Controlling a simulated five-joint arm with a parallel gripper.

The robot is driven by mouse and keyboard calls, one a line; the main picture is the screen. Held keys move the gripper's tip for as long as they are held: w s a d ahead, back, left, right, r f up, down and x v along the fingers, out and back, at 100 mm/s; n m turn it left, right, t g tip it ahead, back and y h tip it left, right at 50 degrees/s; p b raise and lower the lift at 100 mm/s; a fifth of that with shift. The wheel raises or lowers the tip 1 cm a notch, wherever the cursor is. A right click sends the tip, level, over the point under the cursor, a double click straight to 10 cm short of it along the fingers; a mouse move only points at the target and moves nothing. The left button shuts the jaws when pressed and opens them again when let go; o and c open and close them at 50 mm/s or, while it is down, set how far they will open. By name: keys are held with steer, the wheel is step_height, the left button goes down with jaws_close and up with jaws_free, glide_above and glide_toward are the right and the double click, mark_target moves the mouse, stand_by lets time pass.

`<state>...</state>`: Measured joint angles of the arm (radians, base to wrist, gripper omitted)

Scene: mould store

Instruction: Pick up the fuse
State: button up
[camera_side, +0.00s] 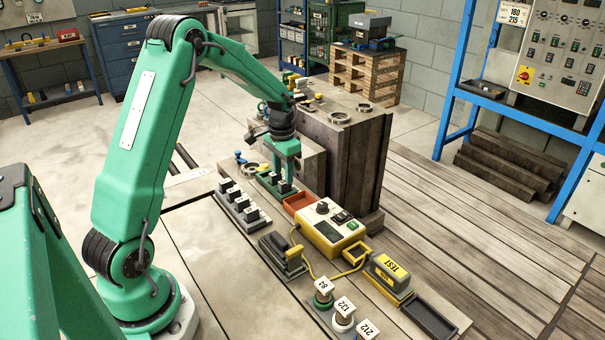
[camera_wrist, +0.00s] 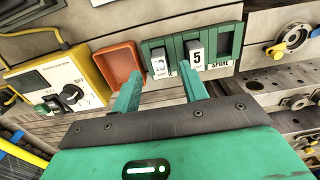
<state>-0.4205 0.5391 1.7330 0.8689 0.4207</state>
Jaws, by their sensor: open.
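A green rack (camera_wrist: 225,25) marked SPARE shows at the upper middle of the wrist view. It holds two dark fuses with white labels, one fuse (camera_wrist: 195,50) marked 5 and one fuse (camera_wrist: 159,66) to its left with a partly hidden number. The right-hand slot looks empty. In the side view the rack (camera_side: 262,181) sits beside the grey block.
An orange tray (camera_side: 298,203) lies right beside the rack. A yellow and white tester (camera_side: 327,229) stands beyond it. A grey rack (camera_side: 240,208) of several fuses is at the left. The tall grey block (camera_side: 352,165) stands close to my gripper.

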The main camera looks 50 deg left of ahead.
mark_target(283, 182)
steer(key=shift+f, duration=1.65)
jaws_close()
